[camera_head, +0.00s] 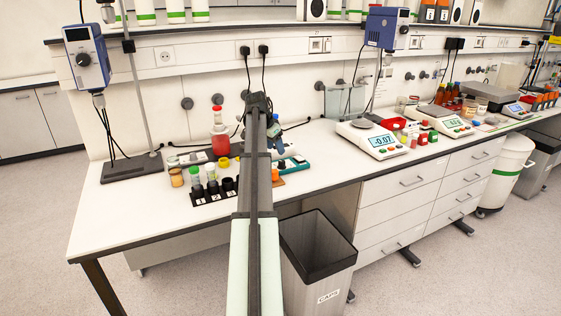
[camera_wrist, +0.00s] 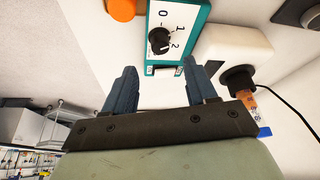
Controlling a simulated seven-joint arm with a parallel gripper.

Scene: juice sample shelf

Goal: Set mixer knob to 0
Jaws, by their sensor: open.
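A small teal-edged box (camera_wrist: 203,14) with a white face marked 0, 1 and 2 is at the top of the wrist view. Its round black mixer knob (camera_wrist: 160,41) sits beside the numbers; I cannot tell surely which number it points to. The teal box also shows on the bench in the head view (camera_head: 293,165), partly hidden by my arm. My gripper (camera_wrist: 162,68) is open and empty, with its two blue-grey fingers apart and the knob seen beyond the gap between them. No contact with the knob shows.
An orange cap (camera_wrist: 122,10) lies close beside the box. A black plug-like part with a cable (camera_wrist: 238,78) is at the right of the wrist view. In the head view, a black rack (camera_head: 213,190) of capped vials and a red bottle (camera_head: 220,143) stand left of my arm.

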